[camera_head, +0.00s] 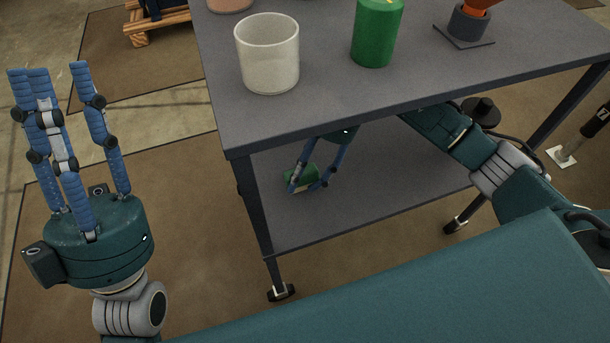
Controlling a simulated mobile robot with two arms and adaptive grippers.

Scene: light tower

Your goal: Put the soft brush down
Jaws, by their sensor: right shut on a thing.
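The soft brush appears to be the small green thing with a pale part (300,177) at the lower shelf of the grey table, partly covered by blue fingers. My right gripper (308,186) reaches under the tabletop and is shut on it. I cannot tell whether the brush touches the shelf (370,190). My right wrist is partly hidden by the tabletop. My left gripper (50,74) is open and empty, fingers pointing up, left of the table and well away from the brush.
On the tabletop (330,103) stand a white cup (267,55), a green canister (377,32) and a dark holder with an orange part (470,22). The table's front edge and legs (262,230) border the shelf. The shelf's right part is clear. A wooden pallet (155,22) lies behind left.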

